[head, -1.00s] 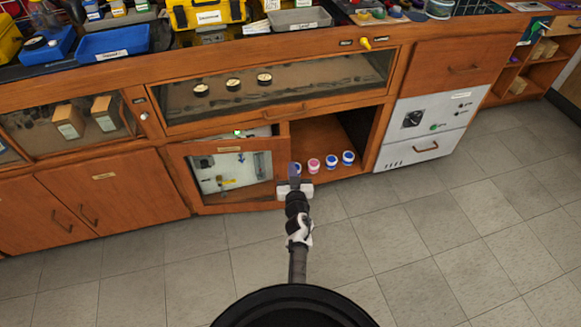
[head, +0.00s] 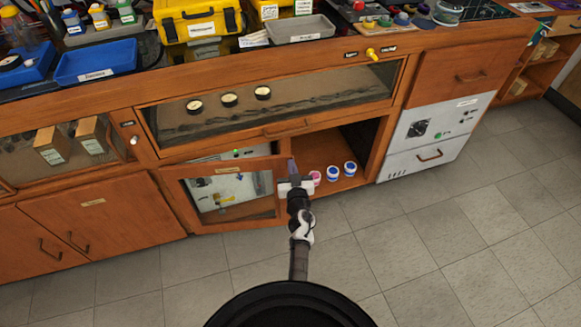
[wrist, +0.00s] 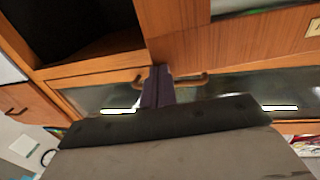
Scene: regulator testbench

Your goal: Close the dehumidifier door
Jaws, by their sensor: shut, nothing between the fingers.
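The dehumidifier door (head: 182,196) is a wooden frame with a glass pane and a small label, low in the cabinet front. It stands partly open, its free edge to the right. In the wrist view its wooden frame (wrist: 185,48) shows at the top. My gripper (head: 292,166) is shut and empty, its fingertips at the door's right edge, in front of the dark opening. I cannot tell whether they touch the door. In the wrist view the shut fingers (wrist: 157,88) point up toward the cabinet front.
Small bottles, one pink (head: 316,178) and two blue (head: 341,170), stand on the open compartment's floor right of my gripper. A glass-fronted gauge case (head: 230,98) is above. A white panel unit (head: 420,145) is to the right. The tiled floor (head: 430,240) in front is clear.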

